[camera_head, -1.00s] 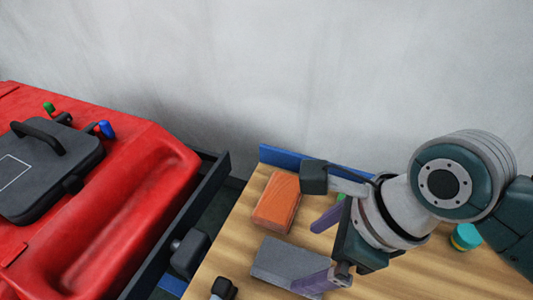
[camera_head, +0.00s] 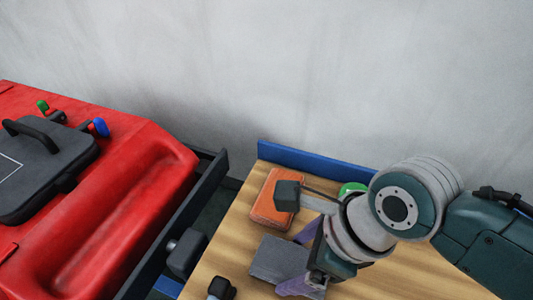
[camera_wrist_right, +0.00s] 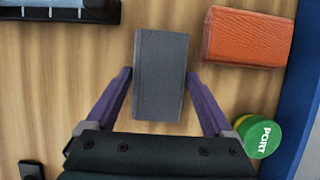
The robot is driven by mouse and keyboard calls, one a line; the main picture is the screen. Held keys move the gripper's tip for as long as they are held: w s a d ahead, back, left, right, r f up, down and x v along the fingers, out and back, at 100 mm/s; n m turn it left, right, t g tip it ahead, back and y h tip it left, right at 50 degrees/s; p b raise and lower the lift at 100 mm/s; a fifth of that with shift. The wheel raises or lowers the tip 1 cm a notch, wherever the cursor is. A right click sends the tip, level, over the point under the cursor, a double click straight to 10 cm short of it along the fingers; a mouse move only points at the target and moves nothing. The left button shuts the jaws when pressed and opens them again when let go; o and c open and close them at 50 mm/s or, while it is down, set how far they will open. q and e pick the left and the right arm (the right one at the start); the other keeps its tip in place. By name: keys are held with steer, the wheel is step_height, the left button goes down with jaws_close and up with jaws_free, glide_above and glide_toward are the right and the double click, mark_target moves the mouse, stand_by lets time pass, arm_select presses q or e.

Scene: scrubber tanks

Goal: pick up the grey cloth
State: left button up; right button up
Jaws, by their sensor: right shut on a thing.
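The grey cloth (camera_head: 272,258) is a flat grey block-like piece on the wooden bench top. In the right wrist view the cloth (camera_wrist_right: 160,75) stands lengthwise between the two purple fingers. My right gripper (camera_head: 303,260) comes in from the right and is shut on the cloth, one finger at each long side. In the wrist view the gripper (camera_wrist_right: 159,85) has its fingertips at the cloth's edges. I cannot tell any lift from the bench. My left gripper is not in view.
An orange block (camera_head: 272,200) lies behind the cloth. A green-lidded PORT container (camera_wrist_right: 260,137) stands near the blue bench edge (camera_head: 315,160). A dark object (camera_head: 221,289) is at the front. A red machine (camera_head: 100,215) stands left, beyond a gap.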

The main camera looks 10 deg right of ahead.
mark_target(296, 263)
steer(key=c, duration=0.4)
steer(key=shift+r, duration=0.1)
step_height(296, 263, up, 20)
steer(key=p, duration=0.6)
steer(key=o, duration=0.8)
steer(key=c, duration=0.6)
steer(key=shift+c, duration=0.2)
